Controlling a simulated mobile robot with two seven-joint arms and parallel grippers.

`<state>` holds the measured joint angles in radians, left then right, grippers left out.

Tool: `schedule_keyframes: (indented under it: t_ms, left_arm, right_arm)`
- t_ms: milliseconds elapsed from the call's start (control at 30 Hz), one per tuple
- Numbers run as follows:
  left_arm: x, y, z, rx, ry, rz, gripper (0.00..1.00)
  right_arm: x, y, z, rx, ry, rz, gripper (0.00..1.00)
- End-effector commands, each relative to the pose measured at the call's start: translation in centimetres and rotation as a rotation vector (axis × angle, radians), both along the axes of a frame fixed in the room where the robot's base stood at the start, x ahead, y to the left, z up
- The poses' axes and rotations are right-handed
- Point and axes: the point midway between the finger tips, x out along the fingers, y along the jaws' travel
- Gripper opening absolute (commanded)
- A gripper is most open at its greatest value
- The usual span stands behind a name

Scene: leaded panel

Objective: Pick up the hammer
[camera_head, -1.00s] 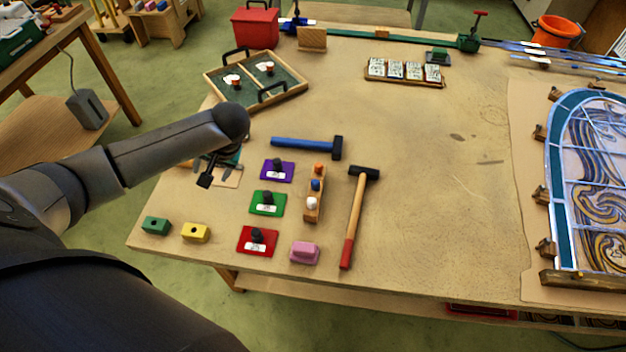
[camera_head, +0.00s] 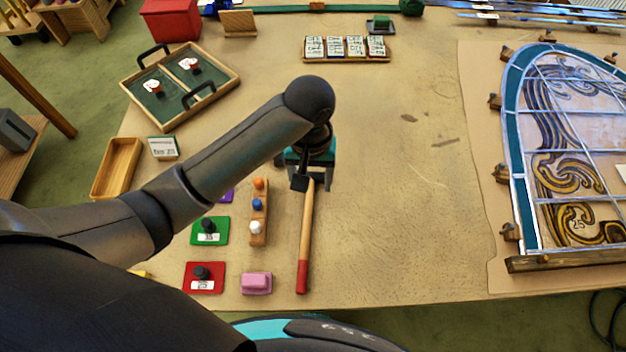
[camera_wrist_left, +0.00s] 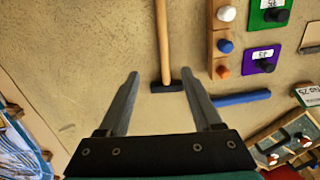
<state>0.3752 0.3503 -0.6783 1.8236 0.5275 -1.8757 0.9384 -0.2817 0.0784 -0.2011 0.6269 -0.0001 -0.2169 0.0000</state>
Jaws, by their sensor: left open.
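The hammer has a wooden handle (camera_head: 306,230) with a red end and lies on the table, pointing toward the near edge. Its dark head is hidden by my left gripper (camera_head: 312,184) in the head view. In the left wrist view the handle (camera_wrist_left: 163,40) and the black head (camera_wrist_left: 166,87) lie beyond and between the two spread fingers of my left gripper (camera_wrist_left: 160,72). The fingers are open and hold nothing. A blue-handled tool (camera_wrist_left: 240,97) lies right of the hammer head there; my arm hides it in the head view. My right gripper is not in view.
A wooden strip with coloured pegs (camera_head: 258,211), a green plate (camera_head: 209,231), a red plate (camera_head: 204,278) and a pink block (camera_head: 256,283) lie left of the handle. The leaded panel (camera_head: 585,150) is far right. The table between is largely clear.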

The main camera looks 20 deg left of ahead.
Motion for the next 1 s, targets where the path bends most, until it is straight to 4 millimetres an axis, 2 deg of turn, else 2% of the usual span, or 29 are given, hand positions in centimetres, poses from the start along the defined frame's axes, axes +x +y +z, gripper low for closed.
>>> schedule_keyframes:
  t_ms: [33, 100, 233, 400, 600, 1000]
  left_arm:
    - [-0.2, 0.1, -1.1, 0.003, 0.006, 0.0, 0.66]
    - [-0.1, 0.1, -2.6, 0.004, 0.005, 0.002, 0.66]
    - [-0.1, 0.2, -5.5, 0.004, 0.005, 0.002, 0.66]
    - [0.0, 0.2, -8.2, 0.003, 0.002, 0.001, 0.66]
    - [0.0, 0.2, -9.3, 0.003, 0.001, 0.001, 0.66]
    - [0.3, 0.8, -13.9, 0.002, -0.001, 0.0, 0.66]
  right_arm:
    - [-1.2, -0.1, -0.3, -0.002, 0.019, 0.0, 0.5]
    - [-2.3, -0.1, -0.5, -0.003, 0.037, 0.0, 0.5]
    - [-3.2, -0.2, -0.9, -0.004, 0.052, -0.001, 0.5]
    - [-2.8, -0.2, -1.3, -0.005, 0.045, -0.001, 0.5]
    - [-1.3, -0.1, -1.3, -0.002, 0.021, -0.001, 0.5]
    - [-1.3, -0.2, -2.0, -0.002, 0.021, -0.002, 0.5]
